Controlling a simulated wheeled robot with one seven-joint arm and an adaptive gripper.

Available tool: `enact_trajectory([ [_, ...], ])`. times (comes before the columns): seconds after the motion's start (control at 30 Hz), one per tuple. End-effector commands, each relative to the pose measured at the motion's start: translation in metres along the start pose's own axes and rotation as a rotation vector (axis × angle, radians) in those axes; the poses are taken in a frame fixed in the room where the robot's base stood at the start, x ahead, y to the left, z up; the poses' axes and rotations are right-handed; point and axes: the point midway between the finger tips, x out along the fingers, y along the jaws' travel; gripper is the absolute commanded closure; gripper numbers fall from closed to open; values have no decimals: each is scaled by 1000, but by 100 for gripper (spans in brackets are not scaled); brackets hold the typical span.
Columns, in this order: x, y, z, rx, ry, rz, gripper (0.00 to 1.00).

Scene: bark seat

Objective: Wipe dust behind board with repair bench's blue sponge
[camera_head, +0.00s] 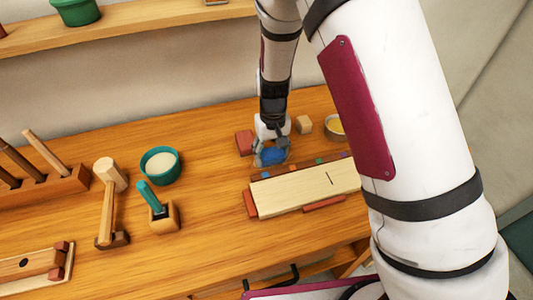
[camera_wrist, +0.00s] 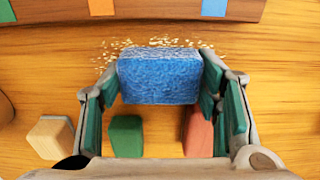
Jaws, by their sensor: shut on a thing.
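The blue sponge (camera_wrist: 158,78) is held between the fingers of my gripper (camera_wrist: 160,85) in the wrist view. The gripper also shows in the head view (camera_head: 271,150), low over the bench behind the board, with the sponge (camera_head: 272,156) under it. Pale dust specks (camera_wrist: 214,58) lie on the wood along the sponge's far side and at its corners. The light board (camera_head: 300,189) lies in front of the sponge, edged by a dark strip (camera_wrist: 150,10) with coloured squares. I cannot tell whether the sponge touches the bench top.
A red block (camera_head: 244,142), a wooden cube (camera_head: 304,124) and a yellow-filled bowl (camera_head: 335,126) stand close around the gripper. A green block (camera_wrist: 126,136) shows in the wrist view. A mallet (camera_head: 108,200) and a teal bowl (camera_head: 161,166) stand to the left on the bench (camera_head: 215,205).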

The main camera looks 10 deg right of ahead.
Motion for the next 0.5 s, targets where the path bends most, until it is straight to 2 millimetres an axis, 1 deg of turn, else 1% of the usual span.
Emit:
enact_trajectory([
  [0.3,-1,20,0,1,1,-1,65],
  [0.5,-1,27,0,0,1,0,65],
])
